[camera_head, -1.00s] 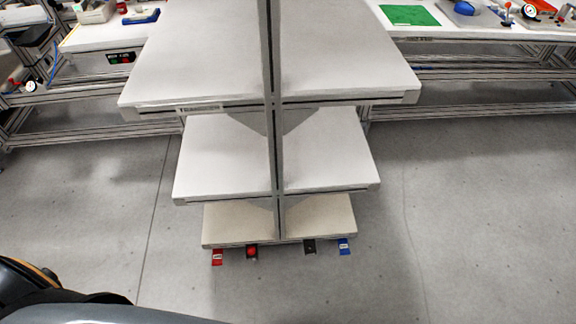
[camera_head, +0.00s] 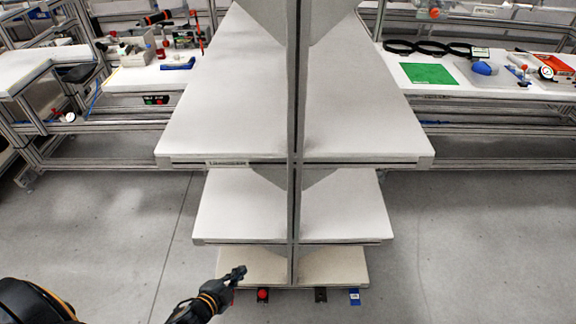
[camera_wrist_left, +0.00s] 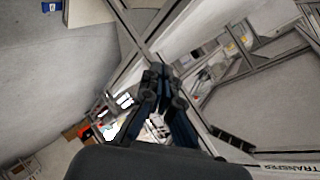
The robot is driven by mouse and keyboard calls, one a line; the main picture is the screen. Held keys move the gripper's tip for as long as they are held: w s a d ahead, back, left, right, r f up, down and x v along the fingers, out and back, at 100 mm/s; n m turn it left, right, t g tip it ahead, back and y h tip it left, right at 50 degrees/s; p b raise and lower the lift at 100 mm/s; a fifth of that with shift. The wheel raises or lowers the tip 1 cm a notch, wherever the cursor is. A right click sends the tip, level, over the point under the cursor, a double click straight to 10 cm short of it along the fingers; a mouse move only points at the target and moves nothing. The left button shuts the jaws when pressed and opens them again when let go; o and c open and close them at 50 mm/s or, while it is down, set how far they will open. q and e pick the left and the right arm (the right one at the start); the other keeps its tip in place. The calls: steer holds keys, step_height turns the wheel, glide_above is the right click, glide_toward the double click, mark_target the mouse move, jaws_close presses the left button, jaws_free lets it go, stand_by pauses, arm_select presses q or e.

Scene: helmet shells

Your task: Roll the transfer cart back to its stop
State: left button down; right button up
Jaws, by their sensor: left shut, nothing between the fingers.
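The transfer cart is a tall shelf unit with white shelves and a grey central post. Its upper shelf (camera_head: 365,125) is in the middle of the head view, with a middle shelf and a beige bottom shelf (camera_head: 335,266) below. Red, dark and blue tabs show at its foot. My left gripper (camera_head: 238,274) is shut and empty, at the left front of the bottom shelf. In the left wrist view its fingers (camera_wrist_left: 160,80) are together, with metal frame bars and a rail lettered "TRANSFER" beyond. I cannot tell whether it touches the cart. My right gripper is out of view.
White workbenches stand behind, left and right. The right bench holds a green mat (camera_head: 429,74), a blue object (camera_head: 484,68) and a gauge. The left bench holds equipment and a blue tray (camera_head: 178,63). Grey floor (camera_head: 480,230) is clear on both sides of the cart.

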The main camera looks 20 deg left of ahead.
mark_target(298, 167)
arm_select(q)
steer(key=w+d+r+m+t+h+p, duration=0.1)
steer(key=d+r+m+h, duration=0.15)
steer(key=r, duration=0.65)
steer(key=w+d+r+m+t+h+p, duration=0.15)
steer(key=r+m, duration=0.25)
steer(key=r, duration=0.6)
steer(key=w+d+r+m+t+h+p, duration=0.15)
steer(key=r+m, duration=0.25)
steer(key=r, duration=0.5)
steer(key=shift+w+a+p+x, duration=0.15)
steer(key=shift+a+p+x, duration=0.25)
steer(key=shift+x, duration=1.8)
steer(key=shift+w+a+p+x, duration=0.2)
steer(key=shift+p+x, duration=0.35)
steer(key=shift+x, duration=1.65)
steer(key=shift+w+a+p+x, duration=0.1)
steer(key=shift+a+p+x, duration=0.3)
steer(key=shift+x, duration=1.8)
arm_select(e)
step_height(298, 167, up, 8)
arm_select(q)
steer(key=shift+s+r, duration=0.1)
steer(key=shift+r, duration=0.05)
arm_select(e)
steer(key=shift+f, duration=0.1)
